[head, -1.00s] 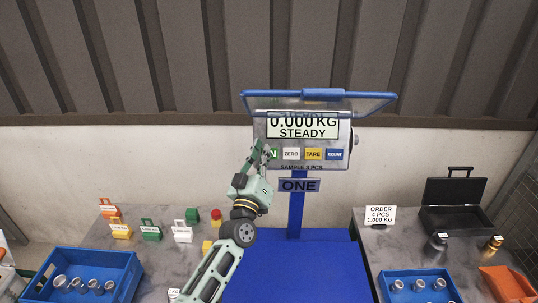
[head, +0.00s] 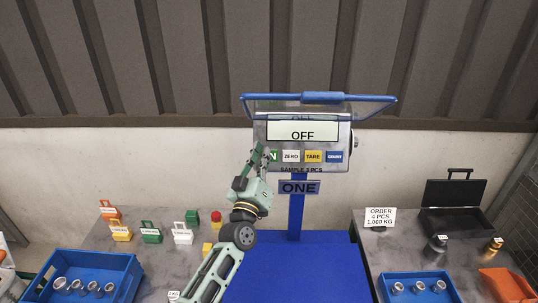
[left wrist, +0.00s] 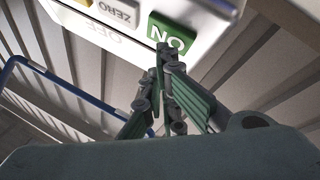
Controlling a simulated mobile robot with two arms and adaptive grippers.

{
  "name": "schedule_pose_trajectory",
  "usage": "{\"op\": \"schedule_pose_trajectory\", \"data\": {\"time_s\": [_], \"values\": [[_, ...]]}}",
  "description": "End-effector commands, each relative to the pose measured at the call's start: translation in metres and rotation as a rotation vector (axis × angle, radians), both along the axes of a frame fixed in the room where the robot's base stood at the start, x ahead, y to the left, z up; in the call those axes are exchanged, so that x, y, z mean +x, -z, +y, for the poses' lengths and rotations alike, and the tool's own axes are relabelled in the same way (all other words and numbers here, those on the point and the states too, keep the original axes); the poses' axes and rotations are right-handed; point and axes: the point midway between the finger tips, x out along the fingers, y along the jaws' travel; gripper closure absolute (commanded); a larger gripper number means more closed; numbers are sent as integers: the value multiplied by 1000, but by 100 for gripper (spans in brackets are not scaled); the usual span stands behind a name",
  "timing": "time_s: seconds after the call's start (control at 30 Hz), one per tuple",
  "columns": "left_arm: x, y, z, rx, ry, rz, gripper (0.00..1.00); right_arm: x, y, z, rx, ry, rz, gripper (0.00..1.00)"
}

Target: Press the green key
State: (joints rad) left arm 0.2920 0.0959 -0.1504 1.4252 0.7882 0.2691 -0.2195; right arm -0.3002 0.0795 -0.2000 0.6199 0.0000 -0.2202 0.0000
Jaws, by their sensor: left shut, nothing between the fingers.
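The green key (head: 273,156) is at the left end of the key row on the scale's display head, partly hidden by my left gripper in the head view. In the left wrist view the green key (left wrist: 174,33) shows large, with white letters on it. My left gripper (head: 262,150) is shut and empty. Its fingertips (left wrist: 168,50) are at the key's lower edge in the wrist view; I cannot tell whether they touch it. The display (head: 302,134) reads OFF. My right gripper is not in view.
White ZERO (head: 291,156), yellow TARE (head: 313,156) and blue COUNT (head: 334,156) keys sit right of the green key. A hinged clear cover (head: 320,104) stands raised above the display. Blue trays with castings (head: 130,285) and (head: 455,290) lie on the side tables.

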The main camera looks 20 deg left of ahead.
Motion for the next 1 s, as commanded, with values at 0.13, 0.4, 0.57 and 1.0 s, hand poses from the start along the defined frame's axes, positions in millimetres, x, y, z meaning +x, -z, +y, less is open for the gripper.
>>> {"op": "schedule_pose_trajectory", "data": {"time_s": [0.13, 0.4, 0.57, 1.0], "values": [[-2, -1, -1, -1, 0, 0, 100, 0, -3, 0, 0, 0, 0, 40], [-7, -6, -2, -2, 1, 1, 100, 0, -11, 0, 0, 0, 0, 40], [-21, -14, -6, -2, 1, 1, 100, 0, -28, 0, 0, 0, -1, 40], [-54, -27, -16, -1, 0, 0, 100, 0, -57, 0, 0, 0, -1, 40]]}}
